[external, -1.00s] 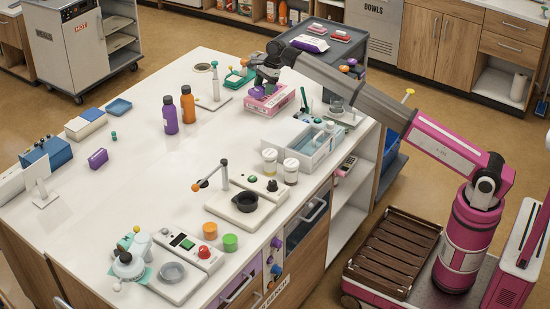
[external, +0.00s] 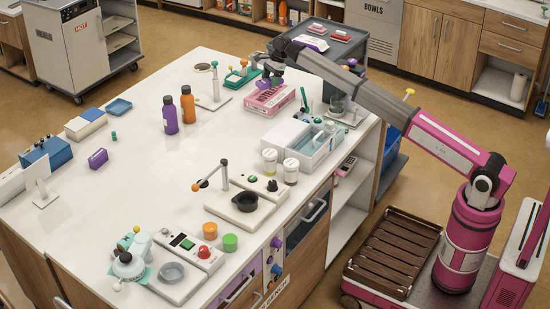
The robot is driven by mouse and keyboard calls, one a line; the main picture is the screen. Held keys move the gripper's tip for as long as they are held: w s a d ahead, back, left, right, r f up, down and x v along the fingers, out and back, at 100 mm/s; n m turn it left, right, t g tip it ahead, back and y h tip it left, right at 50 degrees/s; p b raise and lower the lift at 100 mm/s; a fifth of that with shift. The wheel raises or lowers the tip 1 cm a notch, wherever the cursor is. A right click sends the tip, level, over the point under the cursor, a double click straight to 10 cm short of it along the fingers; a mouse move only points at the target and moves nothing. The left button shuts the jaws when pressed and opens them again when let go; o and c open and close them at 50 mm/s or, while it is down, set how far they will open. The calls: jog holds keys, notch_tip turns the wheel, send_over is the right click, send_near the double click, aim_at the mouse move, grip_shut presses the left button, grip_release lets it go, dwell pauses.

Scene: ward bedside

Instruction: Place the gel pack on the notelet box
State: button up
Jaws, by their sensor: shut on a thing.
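The pink box (external: 268,100), which I take as the notelet box, lies near the far right edge of the white counter. My gripper (external: 272,82) is over the back of its top, pointing down. It is shut on a small purple thing (external: 264,85), which looks like the gel pack. The fingers hide much of it, and I cannot tell whether it touches the box top.
A white tray bin (external: 305,143) stands just in front of the box, with a green rack (external: 240,79) behind it on the left. Purple and orange bottles (external: 178,110) stand left. The middle of the counter (external: 130,190) is clear.

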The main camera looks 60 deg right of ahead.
aim_at(270, 93)
jog(key=shift+w+d+f, duration=0.1)
jog(key=shift+d+f, duration=0.05)
jog(key=shift+f, duration=1.95)
jog(key=o, duration=1)
jog(key=shift+f, duration=0.15)
jog(key=v, duration=1.1)
jog(key=shift+d+r, duration=0.3)
jog(key=shift+r, duration=0.3)
